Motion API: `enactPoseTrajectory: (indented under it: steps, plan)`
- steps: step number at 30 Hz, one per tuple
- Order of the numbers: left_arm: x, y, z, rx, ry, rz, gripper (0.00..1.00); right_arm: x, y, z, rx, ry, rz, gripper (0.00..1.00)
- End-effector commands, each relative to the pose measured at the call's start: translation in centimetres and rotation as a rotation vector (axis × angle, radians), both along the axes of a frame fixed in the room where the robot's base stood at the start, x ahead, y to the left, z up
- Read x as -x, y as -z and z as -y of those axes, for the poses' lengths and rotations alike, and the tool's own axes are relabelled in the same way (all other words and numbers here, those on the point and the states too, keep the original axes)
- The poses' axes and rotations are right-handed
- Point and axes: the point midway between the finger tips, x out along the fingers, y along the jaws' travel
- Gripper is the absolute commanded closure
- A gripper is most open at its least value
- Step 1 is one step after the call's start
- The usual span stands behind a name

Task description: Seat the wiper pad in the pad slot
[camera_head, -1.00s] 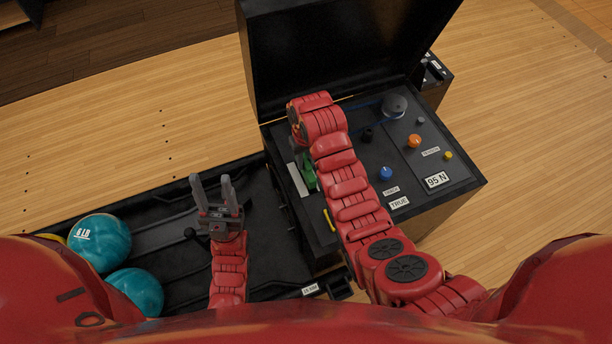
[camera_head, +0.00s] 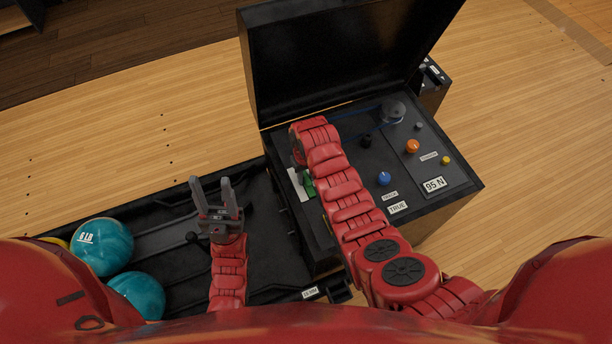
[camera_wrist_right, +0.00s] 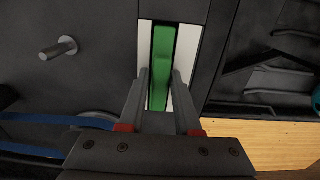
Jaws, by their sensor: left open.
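The wiper pad is a green bar (camera_wrist_right: 162,60). In the right wrist view it lies lengthwise between two white strips (camera_wrist_right: 187,45) that flank the pad slot. A thin dark gap shows along its edges, and I cannot tell how deep it sits. My right gripper (camera_wrist_right: 161,80) has one finger on each side of the pad, with no clear gap at the fingertips. In the head view the pad (camera_head: 309,185) shows partly beside my right arm, which hides that gripper's fingers. My left gripper (camera_head: 212,192) is open and empty above the black tray.
The black machine's lid (camera_head: 340,55) stands open behind. Its panel holds a blue knob (camera_head: 384,179), an orange knob (camera_head: 412,146) and a grey pulley (camera_head: 394,110) with a blue belt. Teal balls (camera_head: 102,246) lie in the black tray (camera_head: 270,225) at left. A metal peg (camera_wrist_right: 58,48) stands near the slot.

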Motion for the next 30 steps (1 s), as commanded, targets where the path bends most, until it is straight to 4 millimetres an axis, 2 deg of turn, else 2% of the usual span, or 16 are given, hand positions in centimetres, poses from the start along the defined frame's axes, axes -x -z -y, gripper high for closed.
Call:
enactPoseTrajectory:
  steps: [1,3,4,11,14,17,23,27,30]
  plan:
    - [0.0,0.0,0.0,0.0,0.0,0.0,0.5,0.0,0.0,-0.1,-0.002,-0.001,-0.001,0.55]
    - [0.0,0.0,0.0,0.0,0.0,0.001,0.5,0.0,0.0,-0.1,-0.002,-0.001,-0.001,0.42]
    - [0.0,0.0,0.0,0.0,0.0,0.0,0.5,0.0,0.0,-0.1,-0.002,-0.001,-0.001,0.41]
    - [0.0,-0.1,0.0,0.0,0.0,0.0,0.5,0.0,0.0,-0.1,-0.001,-0.001,0.0,0.41]
    - [0.0,-0.5,0.0,0.0,0.0,0.0,0.5,0.0,-0.6,-0.1,-0.001,-0.001,0.0,0.41]
    - [0.0,-0.1,0.0,0.0,0.0,0.0,0.5,-0.1,-0.9,-0.1,-0.003,-0.001,0.002,0.41]
    - [0.0,0.5,0.0,0.0,0.0,0.0,0.5,-0.1,-3.7,-0.1,-0.004,-0.001,0.006,0.41]
    - [0.0,1.1,0.0,0.0,0.0,0.0,0.5,-0.1,-6.7,-0.1,-0.004,0.0,0.007,0.41]
    - [0.0,-0.2,0.0,0.0,0.0,0.001,0.5,-0.1,-9.6,-0.1,-0.004,-0.001,0.004,0.41]
